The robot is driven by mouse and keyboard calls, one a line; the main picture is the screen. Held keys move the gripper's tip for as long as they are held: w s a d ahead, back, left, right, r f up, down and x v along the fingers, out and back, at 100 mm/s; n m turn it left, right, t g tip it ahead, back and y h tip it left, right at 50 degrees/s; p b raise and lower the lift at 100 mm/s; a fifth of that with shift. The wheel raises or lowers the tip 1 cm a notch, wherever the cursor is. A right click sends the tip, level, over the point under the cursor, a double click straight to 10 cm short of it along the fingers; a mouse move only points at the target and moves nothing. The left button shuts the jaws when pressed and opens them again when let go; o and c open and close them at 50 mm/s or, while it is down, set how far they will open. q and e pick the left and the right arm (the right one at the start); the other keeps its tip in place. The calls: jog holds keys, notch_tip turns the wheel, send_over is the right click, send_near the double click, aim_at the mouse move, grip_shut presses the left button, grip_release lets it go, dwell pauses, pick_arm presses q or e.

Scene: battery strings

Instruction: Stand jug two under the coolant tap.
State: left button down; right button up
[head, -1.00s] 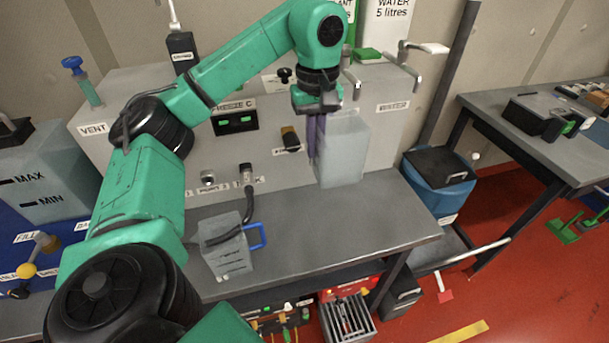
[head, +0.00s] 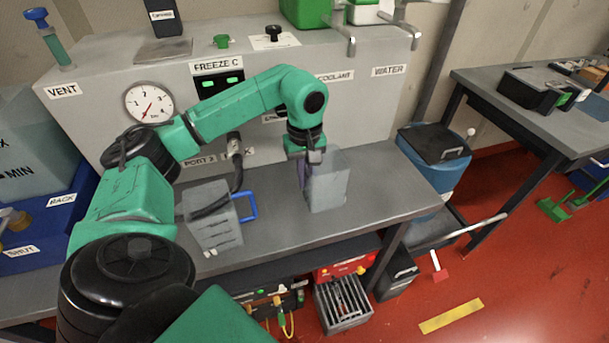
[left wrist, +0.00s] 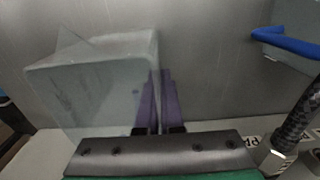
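A translucent pale grey jug (head: 328,182) is at my left gripper (head: 304,178), toward the right of the bench; no number on it is readable. The gripper's purple fingers (left wrist: 161,103) are close together at the jug's side, and the jug (left wrist: 95,85) fills the left of the left wrist view. They appear shut on it, though the gripped part is hidden. I cannot tell if its base touches the bench. The coolant tap (head: 351,42) is on the panel behind, above the COOLANT label. My right gripper is not in view.
A grey jug with a blue handle (head: 212,218) stands on the bench (head: 390,200), left of my gripper, with a black hose by it. The water tap (head: 408,25) is right of the coolant tap. A blue bin (head: 440,170) stands off the bench's right end.

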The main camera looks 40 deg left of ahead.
pick_arm(q)
jog(key=shift+w+f, duration=0.15)
jog(key=c, duration=1.1)
grip_release()
